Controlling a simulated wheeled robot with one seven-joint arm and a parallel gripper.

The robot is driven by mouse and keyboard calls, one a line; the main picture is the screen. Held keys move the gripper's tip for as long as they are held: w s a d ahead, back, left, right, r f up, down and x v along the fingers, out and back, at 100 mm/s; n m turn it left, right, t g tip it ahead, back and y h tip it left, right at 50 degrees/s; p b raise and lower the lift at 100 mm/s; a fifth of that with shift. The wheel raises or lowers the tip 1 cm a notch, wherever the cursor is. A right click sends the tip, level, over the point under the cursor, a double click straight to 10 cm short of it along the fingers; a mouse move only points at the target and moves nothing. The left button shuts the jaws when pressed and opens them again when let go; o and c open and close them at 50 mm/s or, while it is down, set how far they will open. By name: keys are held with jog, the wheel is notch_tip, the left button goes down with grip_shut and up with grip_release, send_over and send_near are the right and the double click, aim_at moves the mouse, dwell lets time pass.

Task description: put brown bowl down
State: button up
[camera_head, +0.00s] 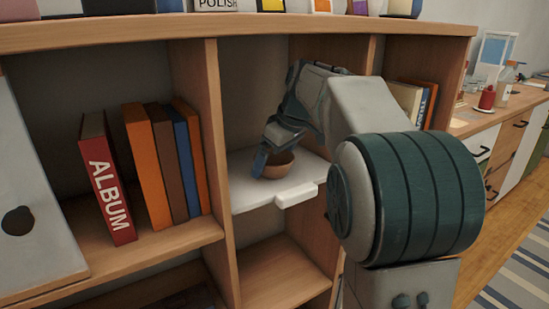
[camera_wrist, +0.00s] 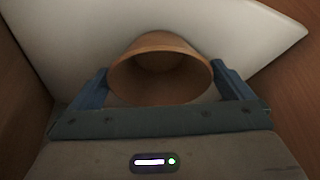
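The brown bowl (camera_head: 279,167) is upright at the white shelf board (camera_head: 245,199), inside the middle compartment of the wooden shelf unit. I cannot tell whether its base touches the board. My gripper (camera_head: 268,160) reaches down to it from above and behind. In the wrist view the bowl (camera_wrist: 160,75) lies between the two blue fingers of my gripper (camera_wrist: 160,72). One fingertip meets each side of its rim, so the gripper appears shut on it. The bowl's inside looks empty. My arm hides part of the compartment's right side.
A white block-like handle (camera_head: 296,195) juts from the board's front edge. A wooden divider (camera_head: 215,150) stands close on the left, with a red album (camera_head: 106,180) and several books beyond it. More books (camera_head: 412,102) stand to the right. An open lower compartment (camera_head: 280,275) lies below.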

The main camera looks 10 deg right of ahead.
jog(key=shift+r, duration=0.3)
jog(key=p+v, duration=0.1)
jog(key=v, duration=0.1)
jog(key=shift+d+r+p, duration=0.1)
jog(key=shift+r+p, duration=0.2)
jog(key=shift+r, duration=0.1)
jog(key=s+d+p, duration=0.2)
jog(key=s+d, duration=0.6)
jog(key=s, duration=0.1)
jog(key=s+a+f+m+g+h, duration=0.1)
jog(key=s+a+f+m, duration=0.3)
jog(key=s+f, duration=0.4)
jog(key=s+a+f+m+g+h, duration=0.1)
jog(key=s+a+f+m, duration=0.3)
jog(key=s+f, duration=0.5)
jog(key=shift+a+f+h, duration=0.5)
jog(key=shift+a+f, duration=0.2)
